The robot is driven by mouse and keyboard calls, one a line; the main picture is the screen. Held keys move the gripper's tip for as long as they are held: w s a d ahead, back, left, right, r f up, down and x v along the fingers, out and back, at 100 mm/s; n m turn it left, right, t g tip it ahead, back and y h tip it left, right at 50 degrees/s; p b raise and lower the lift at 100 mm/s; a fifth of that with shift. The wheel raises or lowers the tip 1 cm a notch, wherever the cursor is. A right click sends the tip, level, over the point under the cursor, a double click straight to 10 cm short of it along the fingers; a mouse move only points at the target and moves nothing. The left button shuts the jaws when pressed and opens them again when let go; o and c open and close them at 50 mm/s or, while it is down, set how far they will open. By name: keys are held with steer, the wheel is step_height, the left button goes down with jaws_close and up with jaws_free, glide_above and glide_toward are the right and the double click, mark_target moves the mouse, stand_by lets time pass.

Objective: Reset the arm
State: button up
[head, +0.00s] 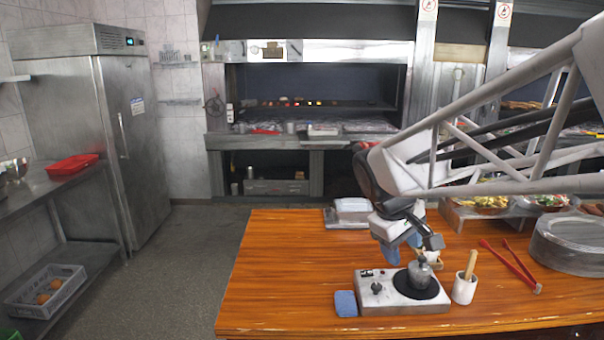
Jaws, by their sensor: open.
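My arm reaches in from the upper right of the head view. My gripper (428,242) is open, low over the front part of the wooden table. It hangs just above a small grey metal pot (420,272). The pot stands on the round black plate of a white hot plate (375,301) with a dark knob. I see nothing held between the fingers, though they are small and partly overlap things behind. Whether they touch the pot I cannot tell.
A blue sponge (345,303) lies left of the hot plate. White containers (351,212) and food trays (483,205) are behind. The table's left part (280,265) is clear.

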steer(key=s+f+m+y, duration=0.1)
steer(key=s+f+m, duration=0.1)
steer(key=s, duration=0.8)
steer(key=s+a+f+m+t+y, duration=0.1)
steer(key=s+f+m+y, duration=0.1)
steer(key=s, duration=0.8)
steer(key=shift+s+f+m, duration=0.25)
steer(key=shift+f+m, duration=0.5)
steer(key=shift+m, duration=0.35)
stand_by(0.4)
